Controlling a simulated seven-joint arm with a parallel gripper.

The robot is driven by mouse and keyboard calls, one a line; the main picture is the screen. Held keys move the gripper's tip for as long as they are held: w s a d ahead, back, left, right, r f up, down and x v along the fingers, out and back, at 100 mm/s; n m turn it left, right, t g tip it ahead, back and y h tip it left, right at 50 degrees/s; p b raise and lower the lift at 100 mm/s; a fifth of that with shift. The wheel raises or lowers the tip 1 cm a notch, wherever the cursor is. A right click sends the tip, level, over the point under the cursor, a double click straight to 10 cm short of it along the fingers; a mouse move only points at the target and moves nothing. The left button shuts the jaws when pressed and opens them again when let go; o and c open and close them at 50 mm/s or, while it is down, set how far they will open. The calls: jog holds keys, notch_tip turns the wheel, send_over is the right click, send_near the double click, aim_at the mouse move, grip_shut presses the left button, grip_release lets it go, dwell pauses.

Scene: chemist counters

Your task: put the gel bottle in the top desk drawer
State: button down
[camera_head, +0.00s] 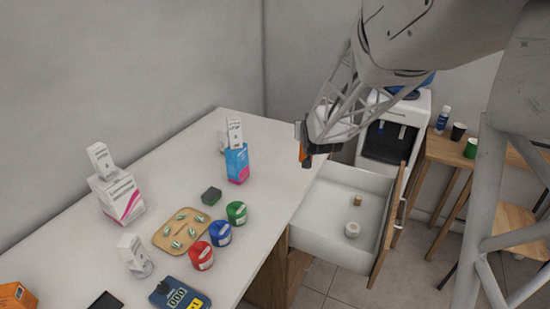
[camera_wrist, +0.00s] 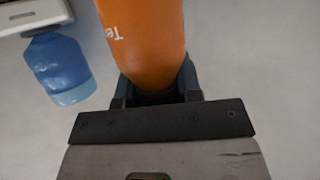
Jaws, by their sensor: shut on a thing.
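The gel bottle, orange with white lettering, shows large in the wrist view (camera_wrist: 147,42), between the fingers of my gripper (camera_wrist: 157,95). In the head view only a narrow orange strip of it (camera_head: 303,150) shows beside my gripper (camera_head: 307,158); the rest is hidden. My gripper is shut on the bottle and holds it in the air. The top desk drawer (camera_head: 325,205) is pulled open at the desk's right end. My gripper appears above its far left corner in the picture; its exact height is unclear.
A small tan block (camera_head: 357,200) and a white round jar (camera_head: 352,230) lie in the drawer, with bare floor around them. Boxes, several tins and a tan tray (camera_head: 163,243) stand on the white desk (camera_head: 275,150). A water dispenser (camera_head: 385,150) stands behind the drawer.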

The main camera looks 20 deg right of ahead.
jog(key=w+d+f+m+h, duration=0.1)
jog(key=w+d, duration=0.3)
jog(key=d, duration=0.6)
jog(key=w+d+f, duration=0.1)
jog(key=w+d, duration=0.4)
jog(key=d, duration=0.5)
notch_tip(320, 180, down, 23)
jog(key=shift+s+a+f, duration=0.15)
jog(key=shift+s, duration=0.15)
jog(key=shift+f, duration=2.95)
jog(key=shift+f, duration=0.1)
jog(key=shift+f, duration=1.95)
jog(key=shift+f, duration=0.1)
